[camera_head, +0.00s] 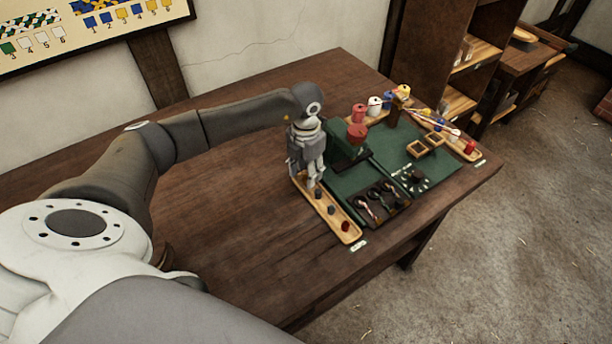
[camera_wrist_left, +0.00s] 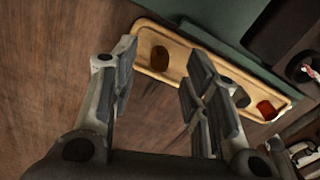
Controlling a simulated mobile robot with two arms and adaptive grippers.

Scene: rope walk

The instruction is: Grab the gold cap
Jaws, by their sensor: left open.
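The gold cap (camera_wrist_left: 160,58) looks dark brownish gold. It lies at one end of a shallow wooden tray (camera_wrist_left: 148,27) in the left wrist view. My left gripper (camera_wrist_left: 160,72) is open, with its two fingers apart and the cap showing in the gap between them. The fingers do not appear to touch the cap. In the head view my left gripper (camera_head: 315,184) points down over the far end of the tray (camera_head: 353,236) and hides the gold cap. My right gripper is not in view.
A green mat (camera_head: 436,178) with a dark tool tray (camera_head: 395,212), spools and small wooden boxes lies to the right. The table's left side (camera_head: 220,215) is bare.

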